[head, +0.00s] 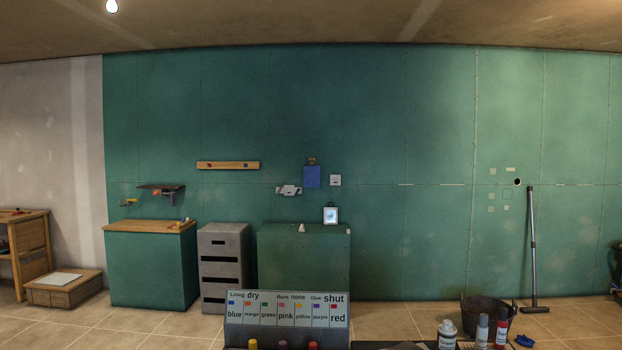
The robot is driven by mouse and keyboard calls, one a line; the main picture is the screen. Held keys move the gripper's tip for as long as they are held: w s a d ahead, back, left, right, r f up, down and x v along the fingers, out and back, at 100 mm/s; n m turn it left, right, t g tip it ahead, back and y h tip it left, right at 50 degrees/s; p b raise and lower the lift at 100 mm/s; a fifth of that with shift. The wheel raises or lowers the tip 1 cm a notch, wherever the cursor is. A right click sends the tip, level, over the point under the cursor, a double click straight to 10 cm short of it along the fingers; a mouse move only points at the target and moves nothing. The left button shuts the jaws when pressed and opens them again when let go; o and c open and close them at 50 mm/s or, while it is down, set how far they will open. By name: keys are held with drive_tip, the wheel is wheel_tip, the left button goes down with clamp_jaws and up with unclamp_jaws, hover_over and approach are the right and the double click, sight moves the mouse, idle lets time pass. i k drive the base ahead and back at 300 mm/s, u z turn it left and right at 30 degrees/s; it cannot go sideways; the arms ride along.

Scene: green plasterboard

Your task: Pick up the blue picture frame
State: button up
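A small upright frame (331,215) with a pale blue picture and a light, greyish border stands on top of the green cabinet (304,262), near its right end. A flat blue rectangle (312,178) hangs on the green wall above it, with a small brownish piece at its top. I cannot tell from this distance whether the blue rectangle is a picture frame.
A small whitish object (302,228) stands left of the frame. A grey drawer unit (225,270) and a wood-topped green cabinet (150,268) stand further left. A black bucket (487,315) and a pole (532,245) are at right.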

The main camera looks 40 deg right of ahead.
sight(312, 173)
drive_tip(key=u, duration=0.75)
drive_tip(key=i, duration=3.35)
